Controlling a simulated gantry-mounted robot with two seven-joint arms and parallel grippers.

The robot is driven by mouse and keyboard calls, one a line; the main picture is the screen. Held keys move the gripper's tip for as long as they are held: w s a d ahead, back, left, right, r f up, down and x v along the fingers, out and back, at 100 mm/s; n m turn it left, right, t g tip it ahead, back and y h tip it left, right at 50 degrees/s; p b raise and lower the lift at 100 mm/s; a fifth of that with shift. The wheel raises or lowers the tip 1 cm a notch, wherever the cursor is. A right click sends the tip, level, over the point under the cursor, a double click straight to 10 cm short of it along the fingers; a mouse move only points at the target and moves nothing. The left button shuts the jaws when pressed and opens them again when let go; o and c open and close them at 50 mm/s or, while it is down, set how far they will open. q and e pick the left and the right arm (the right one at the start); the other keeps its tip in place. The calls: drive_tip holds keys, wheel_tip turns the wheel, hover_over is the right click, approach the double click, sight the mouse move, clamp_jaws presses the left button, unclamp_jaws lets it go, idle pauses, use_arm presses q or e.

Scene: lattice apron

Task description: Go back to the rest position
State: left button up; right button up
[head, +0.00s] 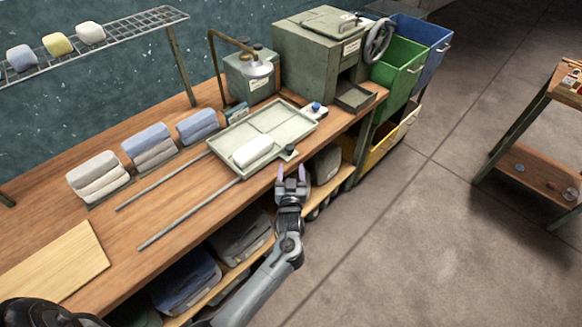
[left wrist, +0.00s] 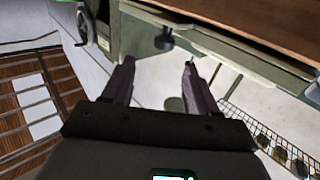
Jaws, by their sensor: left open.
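My left gripper (head: 291,170) is in front of the workbench's front edge, close to the near corner of the pale green tray (head: 222,143). Its two purple-grey fingers are apart with nothing between them. They also show spread and empty in the left wrist view (left wrist: 159,64). My right gripper does not show in either view.
A white rolled cloth (head: 253,151) lies on the tray. Several folded cloth stacks (head: 98,177) stand along the wooden bench (head: 45,222). A green press (head: 318,50) and green bin (head: 400,70) stand at the back.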

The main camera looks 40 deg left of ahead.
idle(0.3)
use_arm(q)
drive_tip(key=s+d+f+m+g+h, duration=0.2)
drive_tip(key=s+d+f+h, duration=0.15)
drive_tip(key=s, duration=0.25)
drive_tip(key=s+d+f+m+g+h, duration=0.1)
drive_tip(key=s+d+f+m+h, duration=0.1)
drive_tip(key=s+d+m+h, duration=0.25)
drive_tip(key=s+d+r+m+g+h, duration=0.1)
drive_tip(key=s+d+g+h, duration=0.2)
drive_tip(key=s, duration=0.8)
drive_tip(key=s+d+r+m+g, duration=0.1)
drive_tip(key=s+d+m+g, duration=0.2)
drive_tip(key=s, duration=0.8)
wheel_tip(320, 180, up, 32)
drive_tip(key=g+p, duration=0.1)
drive_tip(key=p, duration=3.1)
drive_tip(key=shift+s+d+r+n+g, duration=0.25)
drive_tip(key=shift+s+n+g, duration=0.1)
drive_tip(key=shift+n, duration=0.1)
